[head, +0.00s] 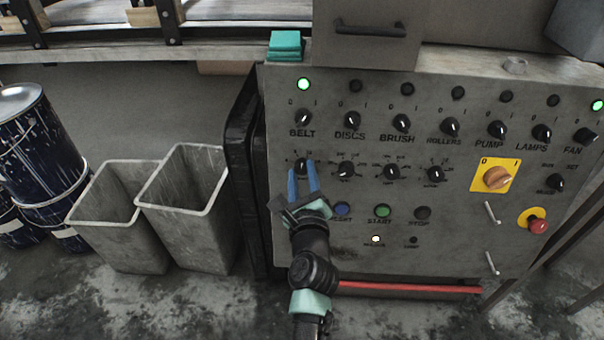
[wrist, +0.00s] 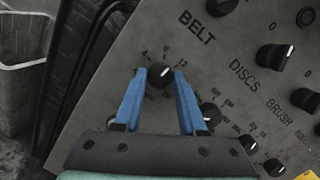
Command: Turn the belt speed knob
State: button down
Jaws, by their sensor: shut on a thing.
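The belt speed knob (wrist: 160,76) is a small black dial with a white pointer line, below the BELT label. In the head view the knob (head: 301,165) is at the left end of the lower dial row. My gripper (head: 301,170) reaches up to the panel, with its blue fingers either side of this knob. In the wrist view my gripper (wrist: 160,73) is shut on the knob, a fingertip at each side. The pointer tilts up to the right in the wrist view. Part of the printed scale is hidden by the fingers.
The grey control panel (head: 450,230) carries several other knobs close by, including the BELT switch (head: 303,118) above. A yellow-plated switch (head: 497,178) and a red button (head: 537,226) are at right. Two grey bins (head: 185,195) stand left. A lit green lamp (head: 303,84) is above BELT.

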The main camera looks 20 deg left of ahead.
jog(key=n+g+p, duration=0.1)
jog(key=n+p, duration=0.1)
jog(key=n, duration=0.5)
jog(key=shift+r, duration=0.15)
jog(key=n+g+p, duration=0.1)
jog(key=n+p, duration=0.3)
jog(key=n, duration=0.2)
jog(key=shift+r+h, duration=0.15)
jog(key=shift+h, duration=0.15)
jog(key=n+g+p, duration=0.1)
jog(key=n+p, duration=0.1)
jog(key=n, duration=0.1)
jog(key=shift+h, duration=0.4)
jog(key=n+p, duration=0.2)
jog(key=n, duration=0.1)
jog(key=shift+a+h, duration=0.1)
jog(key=shift+h, duration=0.3)
jog(key=n+h+p, duration=0.1)
jog(key=n, duration=0.4)
jog(key=shift+a+p, duration=0.1)
jog(key=shift+p, duration=0.3)
jog(key=shift+n+h, duration=0.3)
jog(key=shift+c, duration=2.4)
grip_release()
